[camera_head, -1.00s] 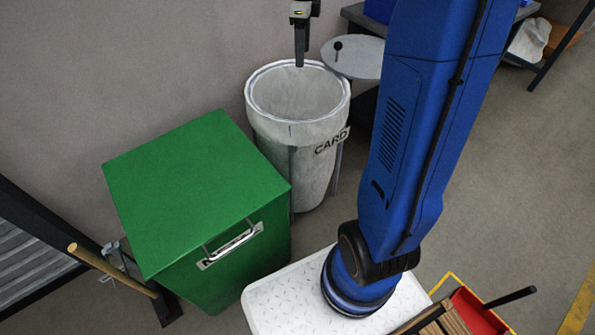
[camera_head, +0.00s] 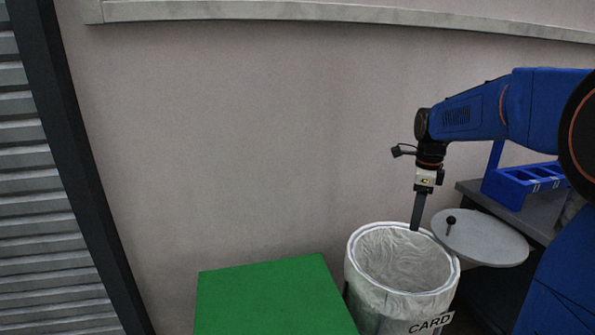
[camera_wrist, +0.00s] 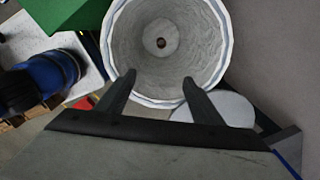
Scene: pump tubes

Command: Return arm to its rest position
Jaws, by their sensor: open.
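My gripper (camera_head: 415,228) points down at the back rim of the CARD bin (camera_head: 353,262) in the head view. In the wrist view, its two dark fingers (camera_wrist: 159,79) are spread apart with nothing between them, and their tips overlap the bin's rim (camera_wrist: 118,78). I cannot tell the exact height above the rim. My blue arm reaches in from the right, bent at the elbow. The wrist view looks into the bin, where a small brownish spot (camera_wrist: 161,43) shows at the bottom.
The round grey lid (camera_head: 485,240) with a black knob sits at the bin's right. Behind it is a dark bench (camera_head: 470,188) with a blue rack (camera_head: 520,183). A green box (camera_head: 270,295) stands left of the bin. The wall is behind; a slatted shutter (camera_head: 45,210) is far left.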

